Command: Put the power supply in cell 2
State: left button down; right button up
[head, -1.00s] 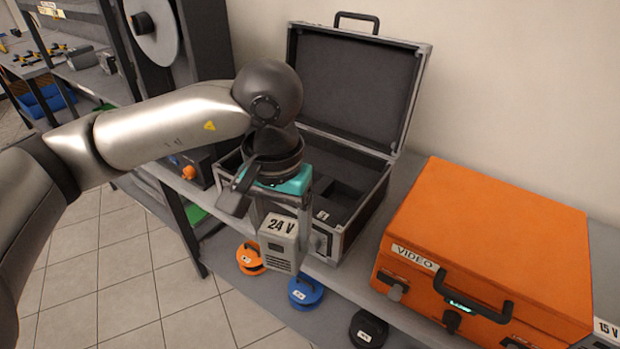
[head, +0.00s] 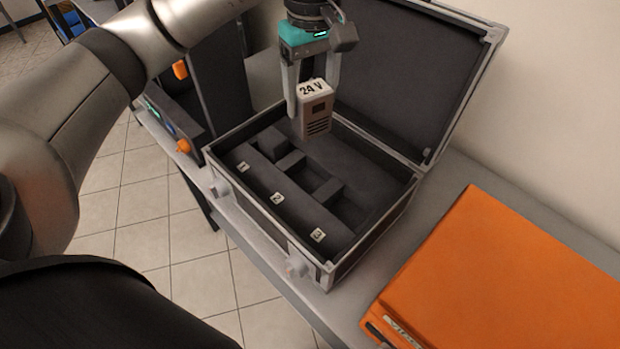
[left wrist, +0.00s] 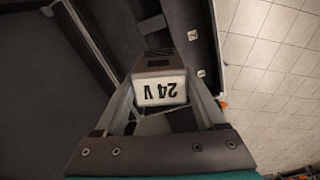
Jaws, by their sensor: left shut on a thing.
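The power supply (head: 315,108), a grey box with a white "24 V" label, is in my left gripper (head: 308,100). The gripper is shut on it and holds it upright above the back part of the open case (head: 385,226). The power supply also shows between the fingers in the left wrist view (left wrist: 160,88). The case's foam insert has cells marked 1, 2 and 3. Cell 2 (head: 305,177) is behind its number tag (head: 277,198) and looks empty. The power supply is apart from the foam. My right gripper is not in view.
The raised case lid (head: 415,75) stands close behind my left gripper. A closed orange case (head: 500,280) lies to the right on the bench. A dark device with orange knobs (head: 190,110) stands left of the open case.

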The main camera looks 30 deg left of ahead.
pick_arm(q)
jog(key=shift+w+a+r+n, duration=0.25)
jog(key=shift+r+n, duration=0.05)
jog(key=shift+n, duration=0.3)
jog(key=shift+w+a+r+n, duration=0.25)
jog(key=shift+r+n, duration=0.05)
jog(key=shift+n, duration=0.3)
jog(key=shift+a, duration=0.1)
jog(key=shift+n, duration=0.3)
jog(key=shift+w+f+b, duration=0.15)
jog(key=shift+f+b, duration=1.1)
jog(key=shift+f, duration=8.65)
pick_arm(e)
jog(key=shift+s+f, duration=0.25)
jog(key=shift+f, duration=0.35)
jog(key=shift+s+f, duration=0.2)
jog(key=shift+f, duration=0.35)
pick_arm(q)
jog(key=shift+f, duration=0.1)
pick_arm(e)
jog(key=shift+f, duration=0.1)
pick_arm(q)
jog(key=shift+f, duration=0.15)
grip_release()
